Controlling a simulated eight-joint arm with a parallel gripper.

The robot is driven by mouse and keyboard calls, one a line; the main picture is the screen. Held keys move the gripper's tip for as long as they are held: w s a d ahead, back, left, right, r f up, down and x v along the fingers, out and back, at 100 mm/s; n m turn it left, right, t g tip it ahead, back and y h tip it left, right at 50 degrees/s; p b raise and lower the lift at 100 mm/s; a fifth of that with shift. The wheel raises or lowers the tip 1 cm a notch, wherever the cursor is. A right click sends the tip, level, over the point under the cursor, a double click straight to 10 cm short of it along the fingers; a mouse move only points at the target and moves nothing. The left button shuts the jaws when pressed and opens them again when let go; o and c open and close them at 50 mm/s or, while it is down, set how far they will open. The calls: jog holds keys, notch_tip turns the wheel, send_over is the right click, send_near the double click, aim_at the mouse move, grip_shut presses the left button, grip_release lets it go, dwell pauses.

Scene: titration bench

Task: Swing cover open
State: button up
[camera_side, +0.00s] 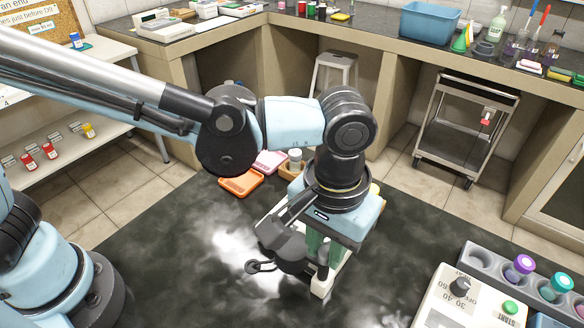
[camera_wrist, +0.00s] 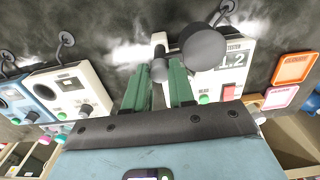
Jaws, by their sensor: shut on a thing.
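My gripper (camera_wrist: 161,72) has two green fingers, which are shut on a small dark grey piece in the wrist view. A larger dark grey round part (camera_wrist: 206,47), which looks like the cover, lies just right of the fingers, over a white instrument (camera_wrist: 236,58) with a "1.2" display. In the side view my gripper (camera_side: 321,262) points down over the white instrument (camera_side: 322,286), mostly hidden behind my wrist. I cannot tell how far the cover is swung, and its hinge is not clear.
An orange tray (camera_side: 241,182) and a pink tray (camera_side: 270,162) lie behind the instrument. A white control box (camera_side: 468,300) and a grey rack (camera_side: 487,262) with purple-capped and teal-capped bottles stand at front right. The dark bench (camera_side: 170,265) left of the instrument is clear.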

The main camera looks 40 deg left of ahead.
jog(key=n, duration=1.2)
jog(key=o, duration=1.4)
jog(key=shift+r, duration=3.5)
jog(key=a+f+m+t, duration=0.1)
jog(key=a+m, duration=0.3)
jog(key=a, duration=0.5)
jog(key=w+a+f+m+t, duration=0.1)
jog(key=a+m+t, duration=0.2)
jog(key=a, duration=0.7)
jog(key=a+f+m+t, duration=0.1)
jog(key=a+m+t, duration=0.2)
jog(key=a, duration=0.7)
jog(key=shift+w+a+f+m, duration=0.15)
jog(key=shift+w+a+m, duration=0.15)
jog(key=shift+m, duration=0.7)
